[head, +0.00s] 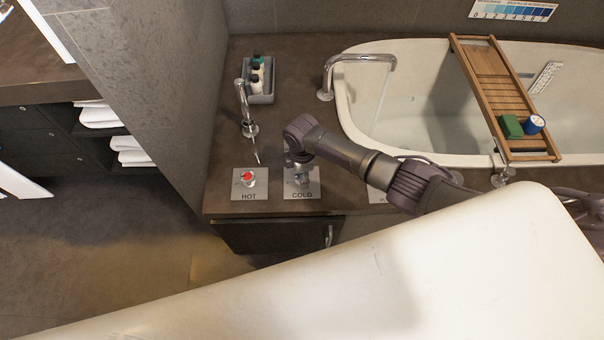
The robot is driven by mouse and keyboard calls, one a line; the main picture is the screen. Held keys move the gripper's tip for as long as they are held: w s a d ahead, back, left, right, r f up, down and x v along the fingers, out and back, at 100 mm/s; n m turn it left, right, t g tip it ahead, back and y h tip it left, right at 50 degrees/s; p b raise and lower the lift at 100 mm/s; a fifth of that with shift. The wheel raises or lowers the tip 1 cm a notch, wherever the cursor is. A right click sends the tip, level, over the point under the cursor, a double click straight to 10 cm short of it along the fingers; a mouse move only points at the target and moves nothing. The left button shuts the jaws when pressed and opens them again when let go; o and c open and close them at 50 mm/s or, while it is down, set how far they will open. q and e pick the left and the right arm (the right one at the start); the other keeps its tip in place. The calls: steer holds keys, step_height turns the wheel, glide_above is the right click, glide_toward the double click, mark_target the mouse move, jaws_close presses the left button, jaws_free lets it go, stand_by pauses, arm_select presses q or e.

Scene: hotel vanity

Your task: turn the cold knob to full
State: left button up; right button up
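The COLD plate (313,190) lies flat on the brown counter, with its label at the front edge. The cold knob on it is mostly hidden under my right gripper (300,172). My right arm comes in from the right, and its wrist bends down over this plate. The fingers look to be at or around the knob, but they are too small and covered to tell whether they are open, shut or touching it. The knob's turn angle cannot be read. My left gripper is not in view.
The HOT knob (248,177), with a red top, stands just left. Behind are a thin metal spout (244,106) and a grey bottle caddy (263,98). The white bathtub (400,140) and wooden tray (487,70) lie right. A third plate (377,196) is partly covered by my arm.

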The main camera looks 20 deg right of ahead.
steer(key=o, duration=1.1)
steer(key=shift+o, duration=0.2)
step_height(320, 180, up, 12)
